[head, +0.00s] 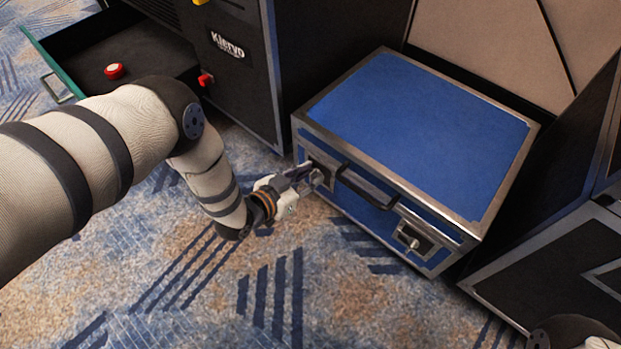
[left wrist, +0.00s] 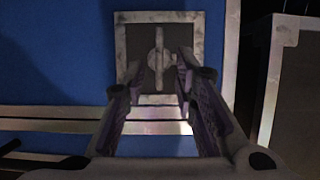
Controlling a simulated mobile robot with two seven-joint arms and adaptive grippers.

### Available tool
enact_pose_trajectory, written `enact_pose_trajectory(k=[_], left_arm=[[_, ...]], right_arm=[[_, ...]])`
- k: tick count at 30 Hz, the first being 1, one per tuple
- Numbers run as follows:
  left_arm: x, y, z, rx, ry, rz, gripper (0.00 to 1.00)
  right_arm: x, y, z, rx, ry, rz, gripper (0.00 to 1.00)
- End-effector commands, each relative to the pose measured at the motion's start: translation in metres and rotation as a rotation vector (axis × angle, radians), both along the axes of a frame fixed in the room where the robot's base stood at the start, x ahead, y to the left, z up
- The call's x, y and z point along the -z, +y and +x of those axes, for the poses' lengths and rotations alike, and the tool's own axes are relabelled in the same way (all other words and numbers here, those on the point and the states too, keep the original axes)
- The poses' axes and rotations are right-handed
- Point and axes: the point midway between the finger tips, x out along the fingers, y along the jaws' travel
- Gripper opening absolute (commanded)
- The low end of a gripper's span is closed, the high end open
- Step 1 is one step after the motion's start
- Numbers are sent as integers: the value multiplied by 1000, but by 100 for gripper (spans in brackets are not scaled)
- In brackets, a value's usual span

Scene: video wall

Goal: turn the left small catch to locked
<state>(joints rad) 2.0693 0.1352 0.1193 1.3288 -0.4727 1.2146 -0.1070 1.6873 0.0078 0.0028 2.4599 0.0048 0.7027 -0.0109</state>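A blue case (head: 420,125) with silver edges stands on the carpet, with a dark handle (head: 368,188) on its front. The left small catch (head: 323,172) is at the front's left end, partly hidden by my left gripper (head: 308,178). In the left wrist view the catch's turn-piece (left wrist: 158,48) is a pale knob with wings on a dark square plate with a silver frame. Its long axis runs up and down in that picture. My left gripper (left wrist: 159,78) is open, its fingers on either side of the knob's lower end; contact cannot be told. My right gripper is not in view.
The right catch (head: 413,239) sits on the case's front right. A dark cabinet (head: 236,75) stands at left, with an open drawer (head: 125,50) holding a red round object (head: 114,71). Another dark case (head: 545,265) is at right. Carpet in front is clear.

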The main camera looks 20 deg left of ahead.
Motion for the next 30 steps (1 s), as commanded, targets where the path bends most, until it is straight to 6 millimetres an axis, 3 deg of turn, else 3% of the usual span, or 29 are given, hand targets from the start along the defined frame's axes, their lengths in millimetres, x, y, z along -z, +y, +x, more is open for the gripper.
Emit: enact_pose_trajectory(k=[8, 11, 12, 23, 30], left_arm=[[0, -1, 3, 0, 0, 0, 26], [0, -1, 3, 0, 0, 0, 3], [0, -1, 2, 0, 0, 0, 0], [0, -1, 2, -1, -7, 21, 0], [-1, -5, 0, 2, -49, 137, 0]], right_arm=[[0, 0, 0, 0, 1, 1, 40], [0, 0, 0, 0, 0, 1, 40], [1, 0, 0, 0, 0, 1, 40], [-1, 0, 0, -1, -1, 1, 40], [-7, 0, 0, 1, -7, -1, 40]])
